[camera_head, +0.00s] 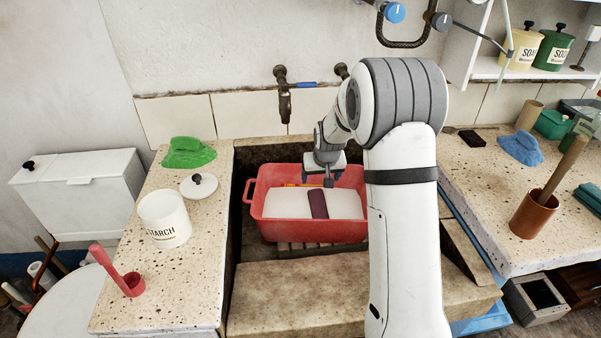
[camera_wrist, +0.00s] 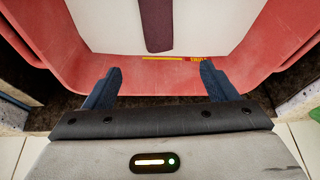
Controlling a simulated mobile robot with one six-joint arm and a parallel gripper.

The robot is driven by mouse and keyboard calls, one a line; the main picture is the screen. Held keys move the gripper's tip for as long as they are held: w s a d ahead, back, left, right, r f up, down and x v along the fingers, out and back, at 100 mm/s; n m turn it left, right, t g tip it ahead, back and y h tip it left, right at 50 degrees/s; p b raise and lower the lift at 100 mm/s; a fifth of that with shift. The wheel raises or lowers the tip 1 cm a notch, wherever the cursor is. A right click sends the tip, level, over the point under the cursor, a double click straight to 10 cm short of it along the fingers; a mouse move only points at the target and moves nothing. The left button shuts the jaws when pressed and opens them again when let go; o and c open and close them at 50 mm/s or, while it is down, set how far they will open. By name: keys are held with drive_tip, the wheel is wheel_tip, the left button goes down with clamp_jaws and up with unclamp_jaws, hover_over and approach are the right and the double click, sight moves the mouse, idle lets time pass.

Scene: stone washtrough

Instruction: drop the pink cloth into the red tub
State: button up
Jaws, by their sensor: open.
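The red tub (camera_head: 262,225) sits in the stone trough, with a flat white surface inside it. A dark maroon strip (camera_head: 318,205) lies across the white; it also shows in the wrist view (camera_wrist: 158,25). I see no clearly pink cloth, and cannot tell whether this strip is the cloth. My gripper (camera_head: 328,181) is over the far side of the tub, pointing down. In the wrist view its two fingers (camera_wrist: 161,66) are apart with nothing between them. The tub's red wall (camera_wrist: 155,72) shows beyond them.
A thin yellow and red item (camera_wrist: 175,58) lies in the tub by its far wall. The left counter holds a green cloth (camera_head: 189,152), a starch canister (camera_head: 164,220) and a red dipper (camera_head: 130,282). A blue cloth (camera_head: 521,148) and brown pot (camera_head: 533,214) stand right. Taps (camera_head: 284,98) hang behind.

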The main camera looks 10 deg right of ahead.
drive_tip(key=shift+v, duration=2.3)
drive_tip(key=s+r+p, duration=0.4)
drive_tip(key=s+r, duration=0.9)
drive_tip(key=s, duration=0.4)
drive_tip(key=s+r+g+p, duration=0.1)
drive_tip(key=s+r+p, duration=0.1)
drive_tip(key=s, duration=1.6)
drive_tip(key=shift+r+g+p, duration=0.3)
drive_tip(key=shift+r+g, duration=0.1)
drive_tip(key=shift+r, duration=0.2)
